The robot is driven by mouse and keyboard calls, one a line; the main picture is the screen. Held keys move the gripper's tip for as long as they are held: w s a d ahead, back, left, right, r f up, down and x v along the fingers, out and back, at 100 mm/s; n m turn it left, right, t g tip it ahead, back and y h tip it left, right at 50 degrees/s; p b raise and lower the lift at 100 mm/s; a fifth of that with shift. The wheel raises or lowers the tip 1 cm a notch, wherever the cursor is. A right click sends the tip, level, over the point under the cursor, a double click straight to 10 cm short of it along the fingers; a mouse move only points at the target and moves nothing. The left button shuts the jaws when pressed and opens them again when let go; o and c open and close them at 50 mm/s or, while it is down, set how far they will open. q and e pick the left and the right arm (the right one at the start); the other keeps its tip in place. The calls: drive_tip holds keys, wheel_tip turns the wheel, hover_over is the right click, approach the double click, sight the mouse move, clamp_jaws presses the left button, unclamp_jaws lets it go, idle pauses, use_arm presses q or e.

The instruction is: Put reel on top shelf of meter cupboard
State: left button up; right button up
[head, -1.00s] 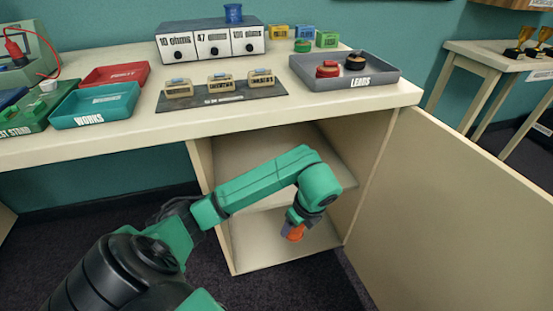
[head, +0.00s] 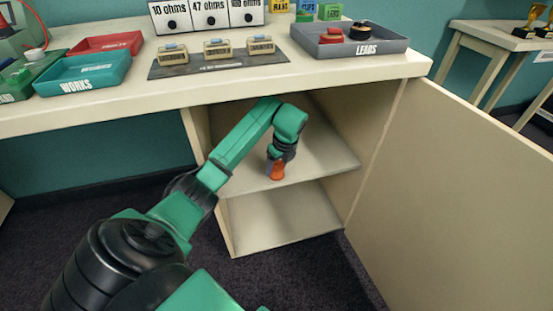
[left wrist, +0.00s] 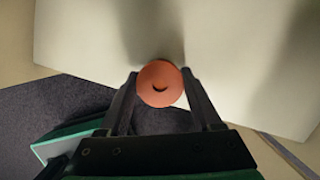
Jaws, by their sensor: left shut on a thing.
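The orange reel (head: 277,173) is between the fingers of my left gripper (head: 279,165), which is shut on it. In the left wrist view the round face of the reel (left wrist: 160,84) shows between the two dark fingers (left wrist: 160,95). The meter cupboard is open under the table, with a top shelf (head: 325,150) and a lower board (head: 285,222). In the head view the reel appears just above the top shelf's front edge. I cannot tell whether it touches the shelf. My right gripper is not in view.
The cupboard door (head: 460,200) stands open at the right. The tabletop (head: 350,85) overhangs the shelf. On it are a grey leads tray (head: 390,47), a teal works tray (head: 85,75) and a red tray (head: 105,43). The visible top shelf is bare.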

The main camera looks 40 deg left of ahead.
use_arm(q)
drive_tip(key=o, duration=1.4)
drive_tip(key=shift+o, duration=0.2)
drive_tip(key=shift+r, duration=0.1)
